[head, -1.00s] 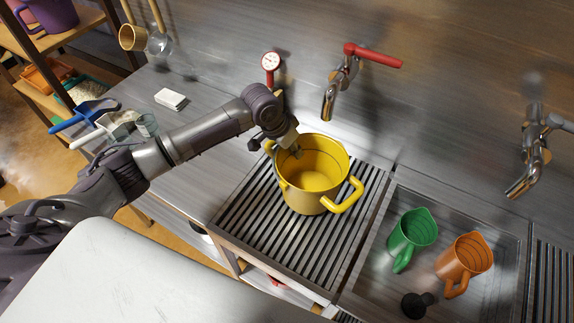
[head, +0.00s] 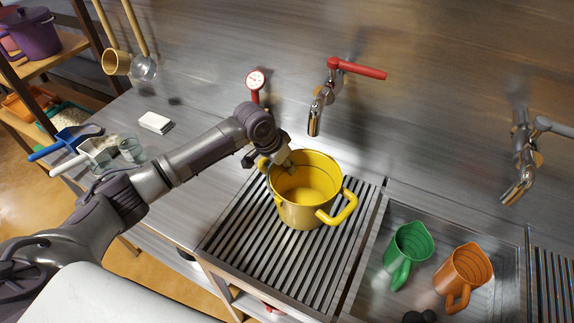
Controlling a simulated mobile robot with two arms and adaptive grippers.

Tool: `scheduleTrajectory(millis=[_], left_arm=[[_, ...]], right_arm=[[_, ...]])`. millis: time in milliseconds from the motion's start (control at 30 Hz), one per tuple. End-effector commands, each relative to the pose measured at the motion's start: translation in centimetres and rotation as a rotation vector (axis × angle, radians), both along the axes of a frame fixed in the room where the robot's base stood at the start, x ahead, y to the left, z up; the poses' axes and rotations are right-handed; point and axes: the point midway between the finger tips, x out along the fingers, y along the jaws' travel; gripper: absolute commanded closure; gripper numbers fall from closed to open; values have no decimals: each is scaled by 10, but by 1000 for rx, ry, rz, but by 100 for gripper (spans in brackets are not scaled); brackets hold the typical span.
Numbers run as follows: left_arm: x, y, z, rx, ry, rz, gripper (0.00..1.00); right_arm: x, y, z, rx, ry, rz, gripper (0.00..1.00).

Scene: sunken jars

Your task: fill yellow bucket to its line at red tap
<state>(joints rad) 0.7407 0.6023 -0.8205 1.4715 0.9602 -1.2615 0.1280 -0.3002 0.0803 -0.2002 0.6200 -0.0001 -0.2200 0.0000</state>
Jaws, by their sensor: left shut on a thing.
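The yellow bucket (head: 300,213) stands upright on the slatted drain grate (head: 245,240). A thin dark line runs around its inside wall, and I see no water in it. My left gripper (head: 285,163) is shut on the bucket's rim or handle at the back left; the fingertips are partly hidden, so I cannot tell which. The red tap (head: 357,68) is on the wall behind the bucket, its spout (head: 316,115) pointing down near the bucket's back rim. No stream shows from it. My right gripper is not in view.
A sink to the right holds a green jug (head: 410,244), an orange jug (head: 462,272) and a dark object (head: 420,316). A grey-handled tap (head: 524,160) is above it. A red gauge (head: 256,80) is behind my arm. Scoops (head: 65,142) and a white block (head: 155,122) lie left.

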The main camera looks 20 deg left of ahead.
Motion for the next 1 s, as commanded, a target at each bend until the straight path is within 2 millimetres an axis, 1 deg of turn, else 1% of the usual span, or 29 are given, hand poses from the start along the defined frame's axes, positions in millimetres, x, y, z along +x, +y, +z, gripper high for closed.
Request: scheduleTrajectory(millis=[167, 200, 333, 600, 733, 867, 1000], left_arm=[[0, 0, -3, -2, -1, 0, 100], [1, 0, -2, -1, -2, 0, 81], [0, 0, -2, -1, -2, 0, 59], [0, 0, -3, 1, 1, 0, 58], [-2, 3, 4, 0, -1, 1, 58], [-8, 8, 24, 2, -4, 0, 58], [-17, 16, 53, 0, -5, 0, 58]], right_arm=[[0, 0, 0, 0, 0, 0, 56], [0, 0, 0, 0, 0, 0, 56], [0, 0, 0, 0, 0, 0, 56], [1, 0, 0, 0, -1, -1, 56], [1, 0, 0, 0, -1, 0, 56], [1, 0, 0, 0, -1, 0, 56], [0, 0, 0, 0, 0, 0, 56]])
